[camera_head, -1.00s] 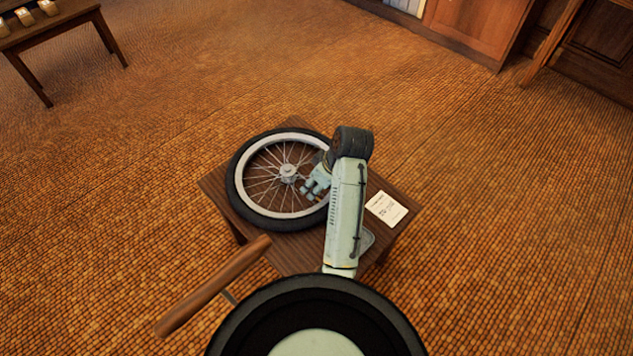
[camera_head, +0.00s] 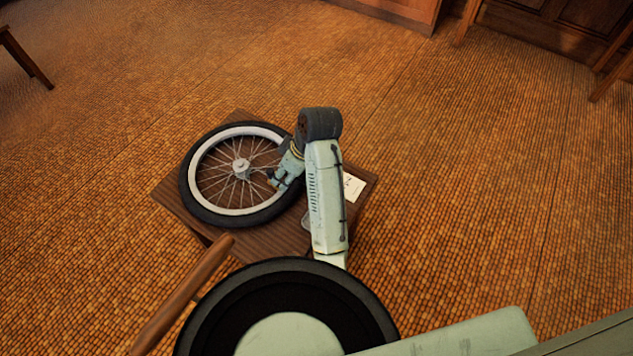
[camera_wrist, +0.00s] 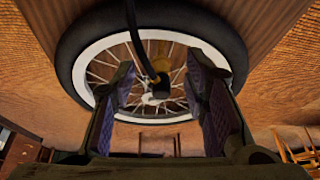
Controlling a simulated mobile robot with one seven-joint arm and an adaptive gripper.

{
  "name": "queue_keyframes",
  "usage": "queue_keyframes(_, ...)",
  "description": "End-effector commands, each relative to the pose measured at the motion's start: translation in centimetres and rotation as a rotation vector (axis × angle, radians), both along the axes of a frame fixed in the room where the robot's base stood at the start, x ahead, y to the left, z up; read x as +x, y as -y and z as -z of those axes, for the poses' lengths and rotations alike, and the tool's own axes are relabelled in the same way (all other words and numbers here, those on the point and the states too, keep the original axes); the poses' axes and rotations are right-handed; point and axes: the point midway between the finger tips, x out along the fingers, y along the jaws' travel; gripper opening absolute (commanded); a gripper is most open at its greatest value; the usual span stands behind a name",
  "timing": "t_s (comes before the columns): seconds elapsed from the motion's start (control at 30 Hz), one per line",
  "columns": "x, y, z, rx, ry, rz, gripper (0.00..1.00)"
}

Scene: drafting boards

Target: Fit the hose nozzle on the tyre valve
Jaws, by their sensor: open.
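A spoked wheel with a black tyre (camera_head: 200,205) and pale rim lies flat on a small wooden table (camera_head: 272,240); the tyre also shows in the wrist view (camera_wrist: 62,60). My gripper (camera_head: 272,184) hangs over the wheel's right part in the head view. In the wrist view my gripper (camera_wrist: 160,78) has its two padded fingers apart. I cannot make out the tyre valve.
A printed card (camera_head: 353,187) lies on the table's right side, partly behind my arm. A wooden bar (camera_head: 185,295) rises in front of the table at lower left. Wooden furniture (camera_head: 400,10) stands at the back. Open floor surrounds the table.

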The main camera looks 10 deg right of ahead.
Motion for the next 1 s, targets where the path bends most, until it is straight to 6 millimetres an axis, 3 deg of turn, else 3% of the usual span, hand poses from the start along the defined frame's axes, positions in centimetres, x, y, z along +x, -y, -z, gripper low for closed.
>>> queue_keyframes(0.7, -3.9, 5.5, 0.0, -0.002, 0.001, 0.005, 0.41)
queue_keyframes(1.0, -4.9, 6.7, 0.0, -0.001, -0.001, 0.001, 0.41)
